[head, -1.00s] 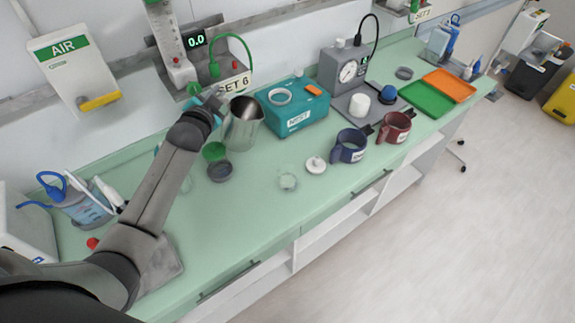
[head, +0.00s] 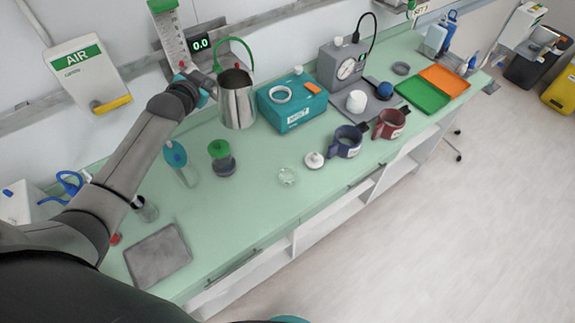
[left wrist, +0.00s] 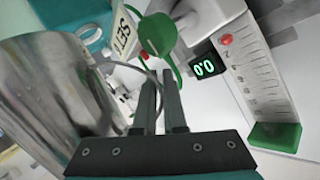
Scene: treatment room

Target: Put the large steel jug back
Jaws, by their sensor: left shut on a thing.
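The large steel jug (head: 237,104) is upright at the back of the green counter, left of the teal box. Its open top faces up, and it seems to be held above the counter. My left gripper (head: 211,86) is at the jug's left side, shut on its handle. In the left wrist view, the shiny jug wall (left wrist: 55,95) fills the left, and the fingers (left wrist: 158,98) close around the thin handle. My right gripper does not show.
A grey square pad (head: 158,257) lies bare at front left. The wall flowmeter (left wrist: 262,75) is close to the gripper.

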